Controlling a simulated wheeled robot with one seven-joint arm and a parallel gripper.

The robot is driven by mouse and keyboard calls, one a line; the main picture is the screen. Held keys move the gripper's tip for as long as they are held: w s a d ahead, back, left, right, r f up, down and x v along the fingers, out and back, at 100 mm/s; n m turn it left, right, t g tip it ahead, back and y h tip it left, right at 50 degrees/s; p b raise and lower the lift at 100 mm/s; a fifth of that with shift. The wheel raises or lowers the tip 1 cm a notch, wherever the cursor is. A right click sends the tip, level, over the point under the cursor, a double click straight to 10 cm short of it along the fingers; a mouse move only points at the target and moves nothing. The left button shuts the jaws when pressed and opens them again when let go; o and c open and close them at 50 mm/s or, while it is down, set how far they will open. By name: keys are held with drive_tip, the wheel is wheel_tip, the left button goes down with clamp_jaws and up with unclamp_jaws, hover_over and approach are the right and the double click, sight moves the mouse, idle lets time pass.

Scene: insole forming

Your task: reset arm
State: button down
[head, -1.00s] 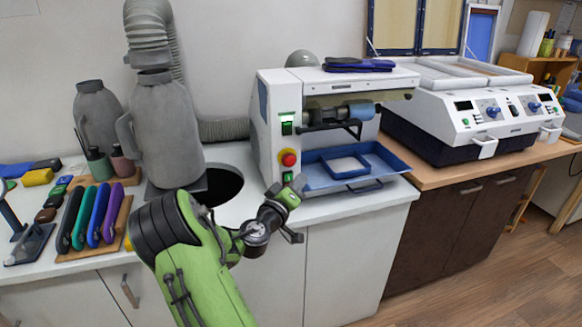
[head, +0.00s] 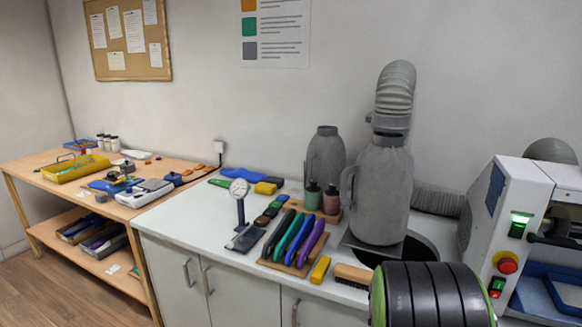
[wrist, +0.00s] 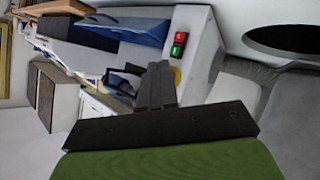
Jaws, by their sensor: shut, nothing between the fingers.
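My gripper (wrist: 158,72) shows in the wrist view, its dark fingers together and empty, pointing up the picture. The white machine with its red and green buttons (wrist: 179,44) and the blue tray (wrist: 120,28) lie beyond the fingers, apart from them. In the head view only a black ribbed part of my arm, edged in green, shows at the lower right; the gripper is out of that view.
The white counter (head: 190,225) holds a dial gauge (head: 239,195), a rack of coloured tools (head: 295,240), a brush (head: 353,275) and a grey canister (head: 383,195) beside a dark round hole. The white machine (head: 510,215) stands right. A wooden bench (head: 60,185) is left.

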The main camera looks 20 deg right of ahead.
drive_tip(key=w+a+r+n+t+y+p, duration=0.1)
drive_tip(key=a+r+n+t+y, duration=0.2)
drive_tip(key=a, duration=0.8)
drive_tip(key=w+a+r+n+t+y+p, duration=0.15)
drive_tip(key=a+y, duration=0.35)
drive_tip(key=a, duration=0.5)
drive_tip(key=s+a+r+n+y+p, duration=0.1)
drive_tip(key=s+a+n+y, duration=0.1)
drive_tip(key=a, duration=0.5)
drive_tip(key=s+a+r+n+y+p, duration=0.1)
drive_tip(key=s+a+r+n+y, duration=0.1)
drive_tip(key=s+a+n, duration=0.3)
drive_tip(key=s+a, duration=0.2)
drive_tip(key=a, duration=0.1)
drive_tip(key=shift+s+a+r+y, duration=0.2)
drive_tip(key=shift+s+r+y, duration=0.05)
drive_tip(key=shift+y, duration=0.05)
drive_tip(key=shift+d+t, duration=0.1)
drive_tip(key=shift+t, duration=0.15)
